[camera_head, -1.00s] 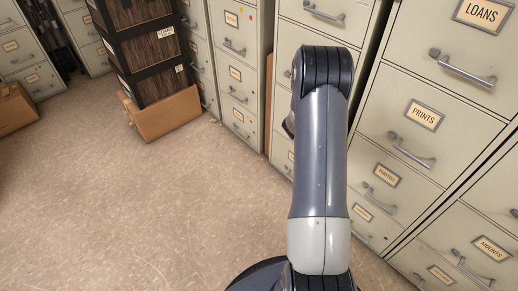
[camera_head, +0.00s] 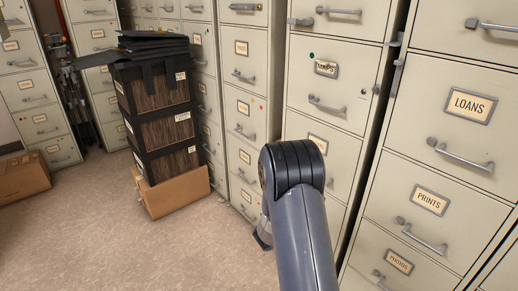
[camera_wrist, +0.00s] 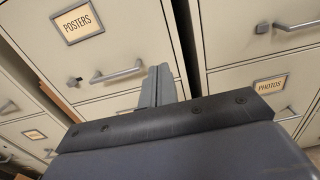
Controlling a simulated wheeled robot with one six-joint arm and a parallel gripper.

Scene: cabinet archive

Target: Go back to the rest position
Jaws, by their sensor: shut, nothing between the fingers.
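My gripper (camera_wrist: 158,86) shows in the wrist view with its two grey fingers together and nothing between them. Its fingers point toward the cabinet front with the drawer labelled POSTERS (camera_wrist: 78,22). In the head view my dark grey arm stands at the lower middle, bent at its black top joint. It hides part of the cabinet fronts behind it. The gripper's fingers cannot be made out in the head view.
Beige filing cabinets (camera_head: 340,140) line the back and right, with projecting handles. A drawer labelled LOANS (camera_head: 468,104) is at the right. Stacked dark archive boxes (camera_head: 160,135) stand on a cardboard box (camera_head: 172,196). Another cardboard box (camera_head: 22,178) lies at far left. The floor (camera_head: 150,250) between is clear.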

